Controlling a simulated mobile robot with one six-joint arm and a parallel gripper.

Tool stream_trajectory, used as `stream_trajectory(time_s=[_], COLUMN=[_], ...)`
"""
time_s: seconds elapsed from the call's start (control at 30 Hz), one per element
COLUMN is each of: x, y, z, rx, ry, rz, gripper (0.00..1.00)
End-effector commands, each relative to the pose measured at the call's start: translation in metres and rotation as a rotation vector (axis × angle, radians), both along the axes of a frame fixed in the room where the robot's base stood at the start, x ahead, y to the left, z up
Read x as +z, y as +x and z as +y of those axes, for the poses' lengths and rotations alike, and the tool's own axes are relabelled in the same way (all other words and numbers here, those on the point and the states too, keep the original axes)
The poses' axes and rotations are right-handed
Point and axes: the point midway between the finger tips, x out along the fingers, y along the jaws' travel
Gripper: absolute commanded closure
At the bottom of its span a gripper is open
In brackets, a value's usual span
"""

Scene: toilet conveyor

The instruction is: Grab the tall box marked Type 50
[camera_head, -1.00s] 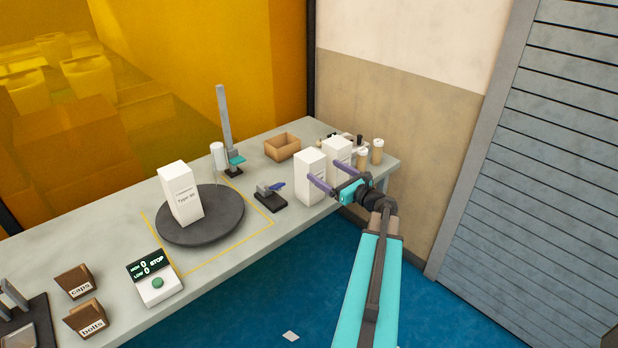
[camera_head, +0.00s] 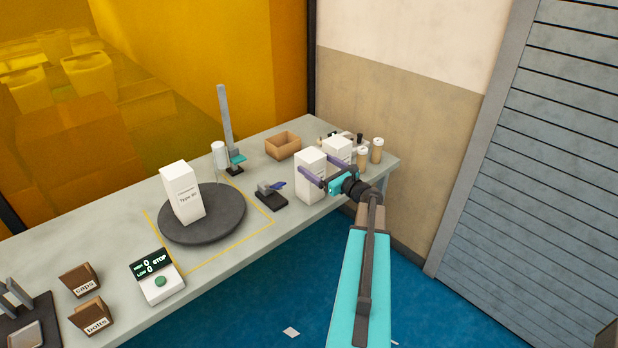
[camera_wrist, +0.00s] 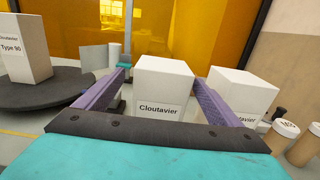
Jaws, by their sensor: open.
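A tall white box (camera_head: 313,186) stands upright near the right end of the table. In the wrist view it is centred between my fingers, and its label reads "Cloutavier" (camera_wrist: 162,88); any line below is hidden. My gripper (camera_wrist: 160,80) is open, its two purple fingers pointing at this box, one toward each side. My gripper also shows in the head view (camera_head: 315,165). A second white box (camera_head: 338,147), also labelled "Cloutavier" (camera_wrist: 243,93), stands just right. A third white box (camera_head: 183,193) on the dark turntable (camera_head: 225,222) reads "Type 90" in the wrist view. I read no "Type 50" label.
A display with a green button (camera_head: 160,282) stands on the front left.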

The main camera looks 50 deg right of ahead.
Motion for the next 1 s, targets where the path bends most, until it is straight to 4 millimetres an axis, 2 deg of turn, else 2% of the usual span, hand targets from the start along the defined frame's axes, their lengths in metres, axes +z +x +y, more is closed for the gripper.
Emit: stream_trajectory(time_s=[0.4,1.0], x=[0.0,-0.001], y=[0.039,0.042], z=[-0.008,-0.008], rx=[0.0,-0.002], ry=[0.001,0.0], rz=[0.0,0.001], gripper=[0.12,0.12])
